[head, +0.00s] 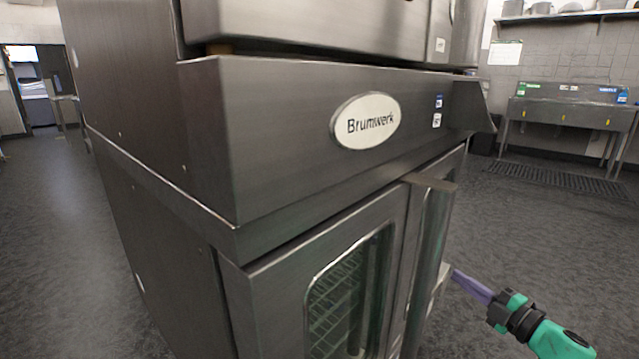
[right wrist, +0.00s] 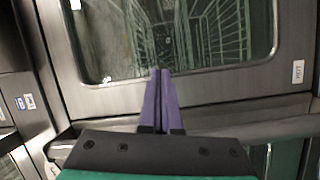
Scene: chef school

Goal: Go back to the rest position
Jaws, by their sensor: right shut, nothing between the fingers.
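My right arm comes in at the lower right of the head view, and my right gripper (head: 458,275) is beside the front of a steel oven (head: 285,140) with a "Brumwerk" badge. Its purple fingers point at the oven door. In the right wrist view the two purple fingers of this gripper (right wrist: 160,72) lie together with nothing between them. Behind them is an oven door window (right wrist: 115,45) with racks inside. I cannot tell whether the fingertips touch the door. My left gripper is not in view.
A door handle (head: 432,183) stands out from the oven front. A steel sink unit (head: 560,108) stands against the wall at the back right, with a floor grate (head: 560,178) before it. The dark floor (head: 540,240) is clear to the right of the oven and at the left.

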